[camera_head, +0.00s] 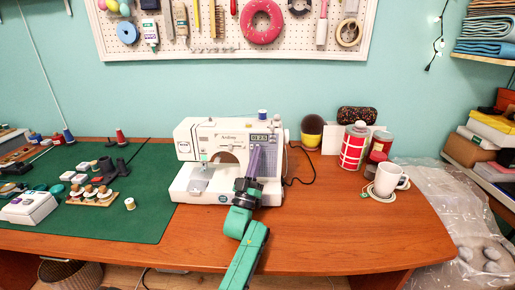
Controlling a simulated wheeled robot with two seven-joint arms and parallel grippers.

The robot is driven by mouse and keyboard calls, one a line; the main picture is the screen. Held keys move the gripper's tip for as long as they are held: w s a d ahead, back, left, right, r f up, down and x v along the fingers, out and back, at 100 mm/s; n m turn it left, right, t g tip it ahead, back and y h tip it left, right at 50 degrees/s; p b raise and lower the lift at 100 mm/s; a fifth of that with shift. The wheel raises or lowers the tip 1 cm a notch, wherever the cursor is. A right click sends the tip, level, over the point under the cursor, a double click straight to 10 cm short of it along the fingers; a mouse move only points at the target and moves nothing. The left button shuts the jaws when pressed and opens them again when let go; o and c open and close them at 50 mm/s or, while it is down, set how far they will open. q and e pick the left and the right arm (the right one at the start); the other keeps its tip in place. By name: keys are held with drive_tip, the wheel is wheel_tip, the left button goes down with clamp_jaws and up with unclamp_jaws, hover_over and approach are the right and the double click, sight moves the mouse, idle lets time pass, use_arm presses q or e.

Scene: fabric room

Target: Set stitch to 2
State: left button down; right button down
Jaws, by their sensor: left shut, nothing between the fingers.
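The white sewing machine (215,133) stands upright on the wooden table, a little left of the middle of the view. A small dark stitch panel (260,139) with markings is on the upper right of its front; its setting is too small to read. My left gripper (255,150) is in front of the machine's right column, its fingers pointing up and ending just below the panel. It is shut and empty. I cannot tell whether the fingertips touch the machine. The gripper hides part of the column's front. My right gripper is not in view.
A green cutting mat (120,222) with spools and small tools covers the table's left. A black cord runs from the machine. The front right tabletop (340,235) is clear.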

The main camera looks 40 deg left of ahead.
use_arm(q)
drive_tip(key=shift+w+a, duration=0.15)
drive_tip(key=shift+w, duration=0.05)
idle(0.3)
drive_tip(key=shift+s+d+p, duration=0.35)
drive_tip(key=shift+s+d, duration=0.1)
drive_tip(key=shift+s, duration=0.1)
drive_tip(key=s+d+p, duration=0.1)
drive_tip(key=s, duration=0.1)
drive_tip(key=s+d+p, duration=0.2)
idle(0.4)
idle(0.4)
